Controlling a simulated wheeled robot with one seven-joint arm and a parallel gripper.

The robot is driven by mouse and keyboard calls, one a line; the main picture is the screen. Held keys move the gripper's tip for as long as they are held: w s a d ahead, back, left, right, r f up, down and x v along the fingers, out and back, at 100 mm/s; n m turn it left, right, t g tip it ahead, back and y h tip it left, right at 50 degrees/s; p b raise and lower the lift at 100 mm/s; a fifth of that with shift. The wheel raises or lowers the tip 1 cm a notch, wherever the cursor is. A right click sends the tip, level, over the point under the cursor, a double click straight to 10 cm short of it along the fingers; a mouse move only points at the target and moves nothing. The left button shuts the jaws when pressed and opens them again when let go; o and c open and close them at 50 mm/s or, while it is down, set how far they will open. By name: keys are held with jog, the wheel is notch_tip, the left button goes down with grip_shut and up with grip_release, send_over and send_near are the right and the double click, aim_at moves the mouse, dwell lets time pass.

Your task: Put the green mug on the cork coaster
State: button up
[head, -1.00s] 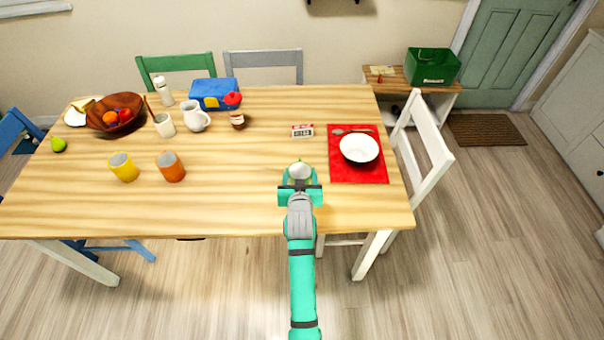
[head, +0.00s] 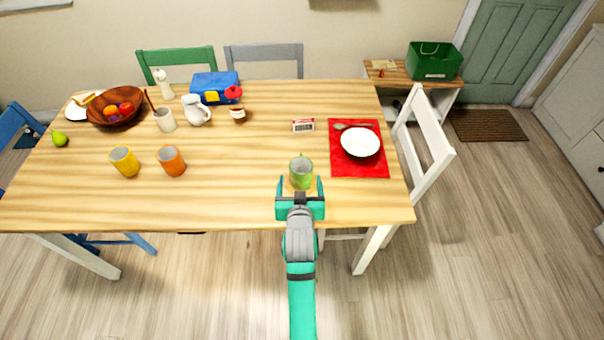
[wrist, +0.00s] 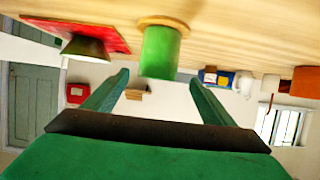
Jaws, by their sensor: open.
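The green mug (head: 301,174) stands upright on the table near its front edge, left of the red placemat. In the wrist view, which is upside down, the mug (wrist: 160,52) has its base on the round cork coaster (wrist: 184,26), whose tan rim shows around the base. I cannot make out the coaster in the head view, where the mug and gripper cover that spot. My gripper (head: 301,181) is open and empty on the near side of the mug. In the wrist view its fingers (wrist: 159,78) are spread wide, with the mug beyond the fingertips, seemingly not touching.
The red placemat (head: 345,168) with a white bowl (head: 361,142) and spoon lies to the right. A small box (head: 303,125) stands behind the mug. Orange (head: 171,161) and yellow (head: 124,162) mugs stand to the left. The table between the orange mug and my gripper is clear.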

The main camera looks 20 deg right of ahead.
jog(key=s+a+f+n+y, duration=0.1)
jog(key=s+a+f, duration=0.1)
jog(key=s+a, duration=0.35)
jog(key=s+a+f+t, duration=0.1)
jog(key=s+a, duration=0.2)
jog(key=s, duration=0.6)
jog(key=s+a+f+n+y, duration=0.1)
jog(key=s+a+f, duration=0.1)
jog(key=s+a, duration=0.35)
jog(key=s+a+r+y, duration=0.1)
jog(key=s+r, duration=0.2)
jog(key=s, duration=0.6)
jog(key=s+a+r+n+t+y, duration=0.1)
jog(key=s+r, duration=0.1)
jog(key=s, duration=0.7)
jog(key=shift+a+r+n, duration=0.2)
jog(key=shift+r+n, duration=0.1)
jog(key=shift+r, duration=0.1)
jog(key=shift+s, duration=0.1)
